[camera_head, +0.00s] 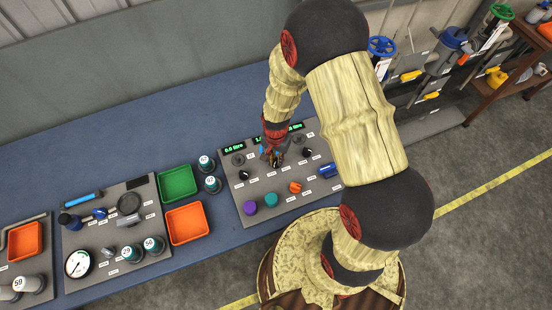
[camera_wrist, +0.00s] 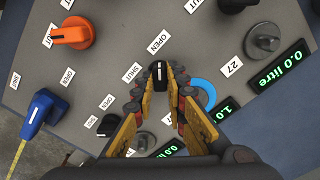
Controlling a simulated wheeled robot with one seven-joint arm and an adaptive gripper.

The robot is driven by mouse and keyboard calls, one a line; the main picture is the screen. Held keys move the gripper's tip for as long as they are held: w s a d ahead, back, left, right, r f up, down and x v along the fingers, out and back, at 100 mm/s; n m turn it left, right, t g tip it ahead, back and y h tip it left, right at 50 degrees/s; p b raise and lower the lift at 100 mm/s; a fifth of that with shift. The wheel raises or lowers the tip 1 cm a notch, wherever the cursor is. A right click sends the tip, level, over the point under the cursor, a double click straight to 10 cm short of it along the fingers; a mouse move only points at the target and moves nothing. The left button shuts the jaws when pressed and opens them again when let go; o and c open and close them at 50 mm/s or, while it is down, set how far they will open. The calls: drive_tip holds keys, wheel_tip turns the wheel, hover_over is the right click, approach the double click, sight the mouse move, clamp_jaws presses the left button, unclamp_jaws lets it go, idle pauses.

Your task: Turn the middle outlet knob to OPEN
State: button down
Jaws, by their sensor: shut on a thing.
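The middle outlet knob (camera_wrist: 159,73) is a small black knob with a white line, and it sits between my fingertips in the wrist view. Its white line runs nearly up and down in that view, in line with the OPEN label (camera_wrist: 158,42). The SHUT label (camera_wrist: 131,72) is to its left. My gripper (camera_wrist: 159,80) is shut on the knob. In the head view my gripper (camera_head: 273,160) is down at the middle of the panel and hides most of this knob.
The grey panel (camera_head: 233,207) has black knobs on either side, at left (camera_head: 244,175) and right (camera_head: 307,152). An orange knob (camera_head: 295,187) and a blue handle (camera_head: 328,171) are close by. Green digital readouts (camera_head: 234,148) line the back edge. Trays (camera_head: 187,224) stand left.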

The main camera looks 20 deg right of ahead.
sight(276, 161)
idle(0.4)
drive_tip(key=c, duration=1.8)
unclamp_jaws()
wheel_tip(276, 161, up, 12)
